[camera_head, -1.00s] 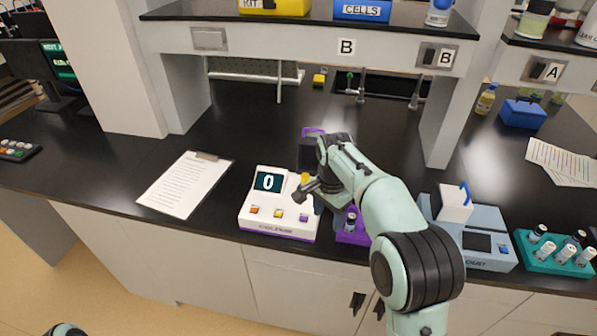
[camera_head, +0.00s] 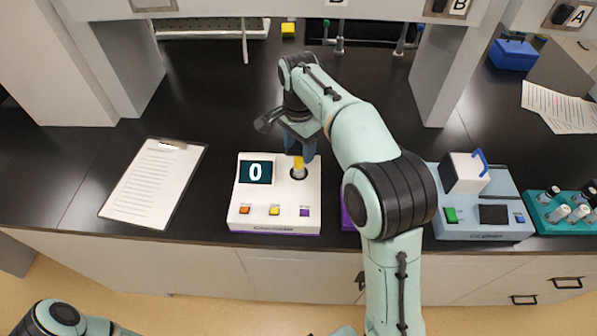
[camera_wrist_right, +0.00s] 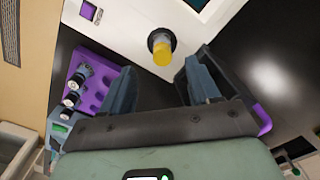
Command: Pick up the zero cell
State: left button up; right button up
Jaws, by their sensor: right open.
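The zero cell, a small yellow-capped cell (camera_head: 298,164), stands in the round dark well of the white meter (camera_head: 248,220), whose screen reads 0. It also shows in the right wrist view (camera_wrist_right: 162,52) as a yellow cylinder. My right gripper (camera_head: 299,147) is just above and behind the cell in the head view. In the right wrist view its two blue-grey fingers (camera_wrist_right: 158,78) are spread, with empty space between them, and the cell lies just beyond their tips. My left arm shows at the bottom left of the head view; its gripper is outside the picture.
A purple rack (camera_wrist_right: 92,102) with several vials is beside the meter, mostly hidden by my arm in the head view. A blue-grey instrument (camera_head: 462,222) and a teal vial rack (camera_head: 552,222) stand right. A clipboard (camera_head: 150,185) lies left. The counter behind the meter is clear.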

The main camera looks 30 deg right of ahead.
aim_at(299, 160)
jog(key=shift+w+f, duration=0.2)
jog(key=shift+f, duration=0.6)
notch_tip(299, 160, down, 5)
jog(key=shift+d+f+b, duration=0.1)
jog(key=shift+b, duration=0.35)
jog(key=c, duration=1)
